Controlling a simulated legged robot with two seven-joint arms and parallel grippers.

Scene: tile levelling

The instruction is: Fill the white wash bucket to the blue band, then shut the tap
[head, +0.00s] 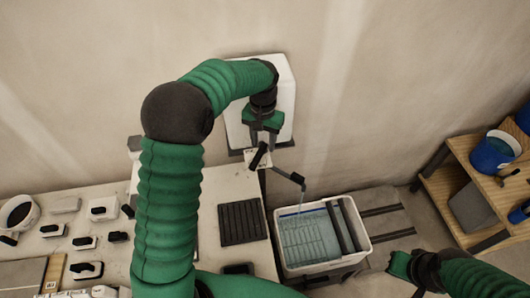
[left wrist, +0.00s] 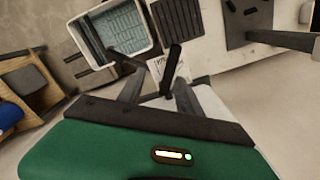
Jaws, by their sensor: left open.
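The white wash bucket (head: 279,250) stands below the tap, with bluish water over a grid and dark rollers along its right side. A strip of blue band (head: 289,214) shows at the inner back wall; how the water stands against it is unclear. A thin stream runs from the tap's spout (head: 290,177) into the bucket. My left gripper (head: 262,146) is open at the black tap lever (head: 258,156). In the left wrist view the lever (left wrist: 172,66) stands between the spread fingers; contact is unclear. My right gripper (head: 400,265) is right of the bucket, its jaws unclear.
A white tank (head: 285,90) is on the wall behind the tap. A black ribbed mat (head: 243,222) lies on the worktop left of the bucket, with several small tools farther left. A wooden shelf (head: 465,150) with a blue bucket (head: 490,155) stands at right.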

